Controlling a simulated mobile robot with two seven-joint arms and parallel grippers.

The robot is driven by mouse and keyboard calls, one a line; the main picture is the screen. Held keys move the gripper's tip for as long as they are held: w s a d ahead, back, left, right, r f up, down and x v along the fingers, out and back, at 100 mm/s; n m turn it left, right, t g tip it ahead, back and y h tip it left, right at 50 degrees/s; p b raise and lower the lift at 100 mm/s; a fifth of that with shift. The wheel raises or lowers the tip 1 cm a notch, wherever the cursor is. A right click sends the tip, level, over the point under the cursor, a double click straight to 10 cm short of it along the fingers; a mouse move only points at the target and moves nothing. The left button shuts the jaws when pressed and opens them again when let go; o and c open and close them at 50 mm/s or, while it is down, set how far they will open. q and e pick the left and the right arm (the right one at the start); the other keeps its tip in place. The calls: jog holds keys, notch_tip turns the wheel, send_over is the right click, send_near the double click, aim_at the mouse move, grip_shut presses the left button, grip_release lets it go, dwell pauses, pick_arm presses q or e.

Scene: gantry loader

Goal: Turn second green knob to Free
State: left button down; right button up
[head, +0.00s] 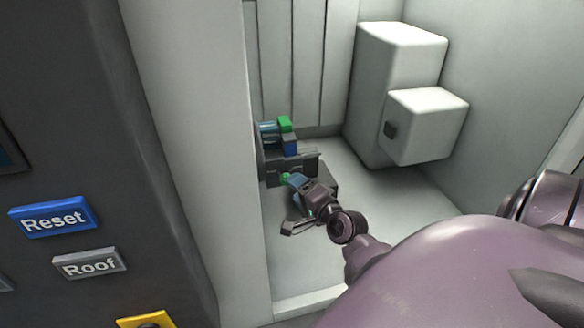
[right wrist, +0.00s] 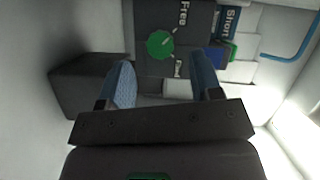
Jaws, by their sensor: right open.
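A round green knob (right wrist: 160,45) sits on a dark panel (right wrist: 150,15) in the right wrist view. The word "Free" (right wrist: 183,14) is beside it, and a second label (right wrist: 178,66) is partly hidden by a finger. A small pale mark is at the knob's upper right edge. My right gripper (right wrist: 163,78) is open, its two blue fingers to either side below the knob, apart from it. In the head view the right gripper (head: 294,182) is at the green knob (head: 285,176), covering part of it. My left gripper is not in view.
A green block (head: 285,123) and a blue block (head: 291,147) stand above the knob's panel. A "Short" label (right wrist: 230,20) and a blue tube (right wrist: 295,45) are to the right. White boxes (head: 403,50) are on the wall. Reset (head: 54,217) and Roof (head: 90,264) buttons are at left.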

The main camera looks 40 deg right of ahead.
pick_arm(q)
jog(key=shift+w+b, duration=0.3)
jog(key=shift+b, duration=0.15)
pick_arm(e)
jog(key=s, duration=0.7)
jog(key=shift+s+a+r, duration=0.15)
jog(key=shift+a+r, duration=0.15)
jog(key=shift+a, duration=0.15)
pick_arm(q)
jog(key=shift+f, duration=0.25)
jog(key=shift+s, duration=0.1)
